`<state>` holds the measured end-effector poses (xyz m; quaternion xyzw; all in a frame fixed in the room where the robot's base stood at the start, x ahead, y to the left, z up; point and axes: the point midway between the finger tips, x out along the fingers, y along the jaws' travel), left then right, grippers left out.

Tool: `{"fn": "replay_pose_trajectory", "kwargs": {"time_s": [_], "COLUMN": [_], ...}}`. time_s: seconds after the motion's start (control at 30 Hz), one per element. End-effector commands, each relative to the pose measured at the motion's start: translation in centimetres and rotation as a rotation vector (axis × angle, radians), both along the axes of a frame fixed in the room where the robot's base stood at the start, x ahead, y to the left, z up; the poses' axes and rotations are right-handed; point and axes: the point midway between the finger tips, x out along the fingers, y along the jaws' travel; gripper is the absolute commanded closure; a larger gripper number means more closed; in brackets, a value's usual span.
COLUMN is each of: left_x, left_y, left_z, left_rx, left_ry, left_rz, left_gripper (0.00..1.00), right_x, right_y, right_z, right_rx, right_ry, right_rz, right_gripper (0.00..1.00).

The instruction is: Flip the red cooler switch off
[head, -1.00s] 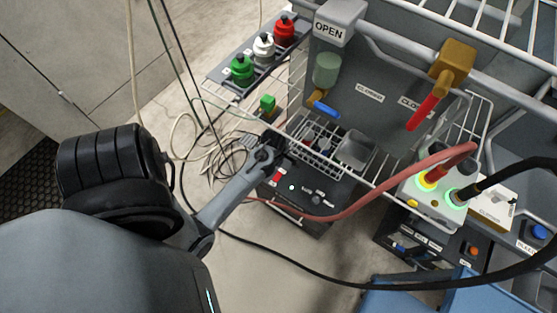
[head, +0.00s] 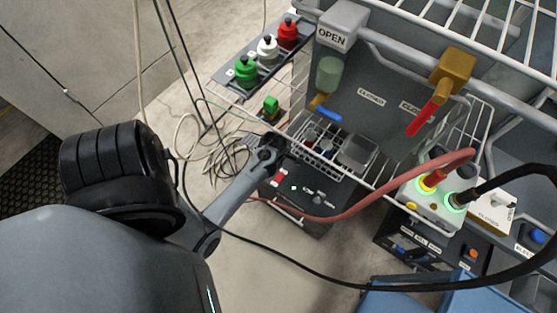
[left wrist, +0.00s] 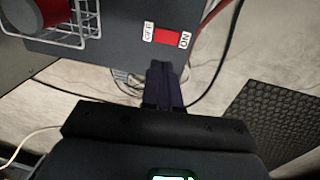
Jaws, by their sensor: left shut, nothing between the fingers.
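The red cooler switch (head: 279,177) sits on the top of a dark box (head: 318,205) under the wire rack in the head view. In the left wrist view the red switch (left wrist: 168,36) lies between an OFF label (left wrist: 148,30) on its left and an ON label (left wrist: 185,40) on its right. I cannot tell which side is pressed. My left gripper (head: 278,147) is beside the box's left end, close to the switch. In the left wrist view its shut, empty fingers (left wrist: 165,68) point toward the switch, with a small gap in the picture. My right gripper is not in view.
A wire basket (head: 318,142) with small items hangs just above the box. A red hose (head: 345,211) and a black cable (head: 290,258) cross in front. Loose pale cables (head: 225,160) lie on the floor to the left. Open floor (head: 255,250) lies below the box.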

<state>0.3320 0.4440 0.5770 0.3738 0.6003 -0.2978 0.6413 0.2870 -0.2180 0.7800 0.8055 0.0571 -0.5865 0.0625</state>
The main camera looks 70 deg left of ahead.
Motion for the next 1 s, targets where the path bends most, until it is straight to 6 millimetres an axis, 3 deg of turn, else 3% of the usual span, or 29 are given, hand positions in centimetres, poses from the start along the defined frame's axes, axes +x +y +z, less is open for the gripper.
{"fn": "replay_pose_trajectory", "kwargs": {"time_s": [0.2, 0.5, 0.73, 1.0], "left_x": [0.4, 1.0, 1.1, 1.2], "left_y": [0.3, 0.7, 0.8, 0.8], "left_z": [-4.5, -9.4, -11.3, -11.6], "left_rx": [-0.001, 0.001, 0.0, 0.0], "left_ry": [0.002, -0.001, 0.0, -0.001], "left_rz": [-0.001, -0.001, -0.002, -0.001], "left_gripper": [1.0, 1.0, 1.0, 1.0], "right_x": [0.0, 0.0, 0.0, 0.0], "right_y": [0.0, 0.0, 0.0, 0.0], "right_z": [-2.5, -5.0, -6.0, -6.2], "right_rx": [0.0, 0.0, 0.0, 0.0], "right_ry": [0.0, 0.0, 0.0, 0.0], "right_rz": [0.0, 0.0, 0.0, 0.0], "right_gripper": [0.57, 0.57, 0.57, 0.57]}}
